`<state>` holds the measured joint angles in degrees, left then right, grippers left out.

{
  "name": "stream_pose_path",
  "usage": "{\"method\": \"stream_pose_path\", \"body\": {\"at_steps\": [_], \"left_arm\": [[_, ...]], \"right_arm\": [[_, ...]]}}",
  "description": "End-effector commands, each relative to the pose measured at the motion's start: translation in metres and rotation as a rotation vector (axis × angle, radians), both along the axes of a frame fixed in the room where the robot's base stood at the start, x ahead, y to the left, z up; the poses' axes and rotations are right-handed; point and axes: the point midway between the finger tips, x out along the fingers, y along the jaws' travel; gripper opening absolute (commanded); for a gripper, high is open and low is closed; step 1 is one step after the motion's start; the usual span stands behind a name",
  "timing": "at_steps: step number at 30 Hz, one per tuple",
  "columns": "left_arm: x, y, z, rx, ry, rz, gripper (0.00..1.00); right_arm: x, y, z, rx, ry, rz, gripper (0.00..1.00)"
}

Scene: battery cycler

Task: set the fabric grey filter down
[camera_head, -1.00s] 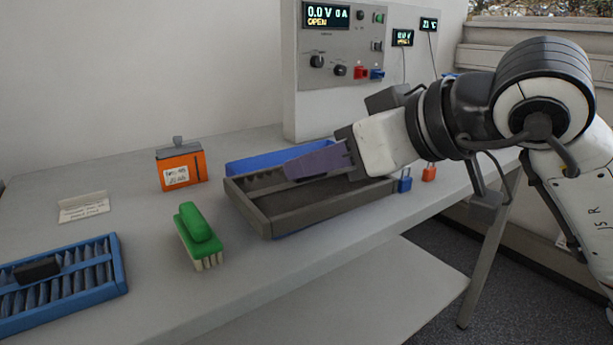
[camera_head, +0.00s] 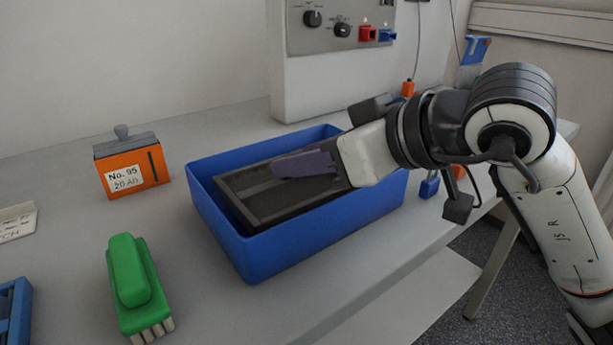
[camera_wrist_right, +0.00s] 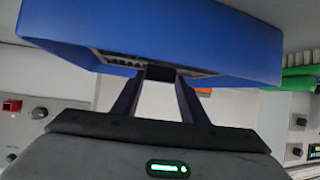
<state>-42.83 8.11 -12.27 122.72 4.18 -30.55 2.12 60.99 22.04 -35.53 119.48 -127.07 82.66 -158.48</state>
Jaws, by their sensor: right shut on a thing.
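The grey filter (camera_head: 285,197) is a flat rectangular frame with a dark inside. In the head view it is inside the blue bin (camera_head: 292,249), below the rim and slightly tilted. I cannot tell whether it touches the floor. My right gripper (camera_head: 303,164), with purple fingers, reaches over the bin's right end and is shut on the filter. The fingers hide part of its far side. In the right wrist view the gripper (camera_wrist_right: 160,78) is up against a dark piece beside the blue bin (camera_wrist_right: 205,35). My left gripper is not in view.
A green brush (camera_head: 130,275) stands left of the bin, and an orange battery box (camera_head: 132,166) is behind it. A blue rack (camera_head: 12,310) is at the left edge. The cycler panel (camera_head: 340,25) stands behind. A blue padlock-like connector (camera_head: 429,186) is right of the bin.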

Motion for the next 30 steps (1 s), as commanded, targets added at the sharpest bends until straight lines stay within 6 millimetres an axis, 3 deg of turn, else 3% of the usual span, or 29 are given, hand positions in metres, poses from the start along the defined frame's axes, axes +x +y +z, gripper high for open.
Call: {"method": "stream_pose_path", "body": {"at_steps": [1, 5, 16, 17, 19, 30], "left_arm": [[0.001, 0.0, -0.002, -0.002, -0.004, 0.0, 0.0], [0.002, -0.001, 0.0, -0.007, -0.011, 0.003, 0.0], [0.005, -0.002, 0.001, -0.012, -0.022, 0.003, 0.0], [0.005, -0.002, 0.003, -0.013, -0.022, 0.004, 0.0], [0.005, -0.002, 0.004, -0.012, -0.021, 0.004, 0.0], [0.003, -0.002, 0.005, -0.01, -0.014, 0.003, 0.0]], "right_arm": [[-0.001, 0.001, -0.012, 0.001, 0.003, 0.002, 0.17], [0.0, 0.0, -0.024, 0.002, 0.0, 0.0, 0.17], [0.0, 0.0, -0.029, -0.001, -0.002, -0.001, 0.17], [0.0, 0.0, -0.027, -0.001, -0.001, 0.0, 0.44], [0.0, 0.0, -0.027, 0.0, 0.0, -0.001, 0.56], [0.0, 0.0, -0.023, 0.0, 0.0, 0.0, 0.58]]}}
